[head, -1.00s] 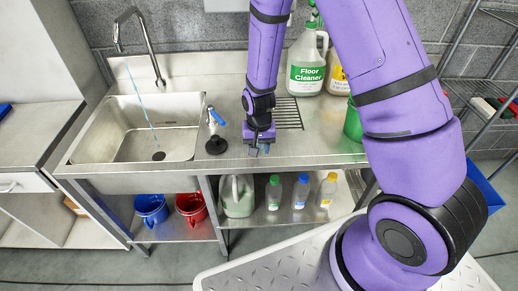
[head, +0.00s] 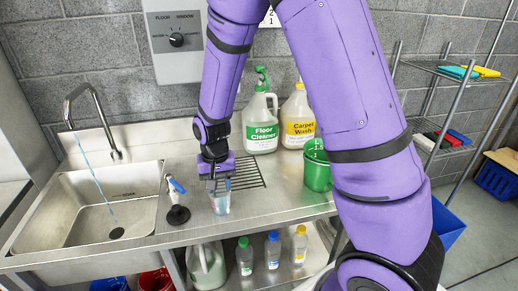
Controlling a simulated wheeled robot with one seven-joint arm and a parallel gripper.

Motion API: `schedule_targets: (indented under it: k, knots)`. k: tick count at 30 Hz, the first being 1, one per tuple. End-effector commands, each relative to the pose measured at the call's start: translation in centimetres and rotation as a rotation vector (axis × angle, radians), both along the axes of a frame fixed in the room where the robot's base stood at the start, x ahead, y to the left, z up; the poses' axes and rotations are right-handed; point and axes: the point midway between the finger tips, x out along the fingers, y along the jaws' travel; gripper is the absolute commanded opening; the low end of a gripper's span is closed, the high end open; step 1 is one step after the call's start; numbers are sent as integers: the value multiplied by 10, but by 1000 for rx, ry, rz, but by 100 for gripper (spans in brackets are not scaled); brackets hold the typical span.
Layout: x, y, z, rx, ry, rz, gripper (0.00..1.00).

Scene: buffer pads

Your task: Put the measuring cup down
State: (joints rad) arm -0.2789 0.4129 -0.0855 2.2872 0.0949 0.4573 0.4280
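A clear measuring cup (head: 221,201) with a bluish tint is upright under my gripper (head: 217,183), at the front of the steel counter (head: 265,205). The gripper points down and its fingers are at the cup's upper part, seemingly closed on it. The fingers and the cup's rim overlap, so the grip is partly hidden. I cannot tell whether the cup's base touches the counter.
A sink (head: 95,212) with running water is at left. A black-based dispenser (head: 177,212) stands left of the cup. A drain grate (head: 250,174), floor cleaner jug (head: 261,125), carpet wash jug (head: 298,118) and green container (head: 317,172) are behind and right.

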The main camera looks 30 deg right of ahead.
Motion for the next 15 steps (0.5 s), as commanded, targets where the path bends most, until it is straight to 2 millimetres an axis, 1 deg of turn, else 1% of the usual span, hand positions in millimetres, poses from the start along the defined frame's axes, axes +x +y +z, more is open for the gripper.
schedule_targets:
  k: [2,5,8,9,11,12,15]
  knots:
    - [0,-1,8,4,-10,3,39]
    - [-3,-5,30,15,-33,16,39]
    - [-11,-13,62,27,-68,36,39]
    - [-14,-16,76,31,-84,48,39]
    - [-22,-21,96,37,-106,63,39]
    - [-27,-24,109,39,-122,73,39]
    - [-41,-33,139,43,-161,100,39]
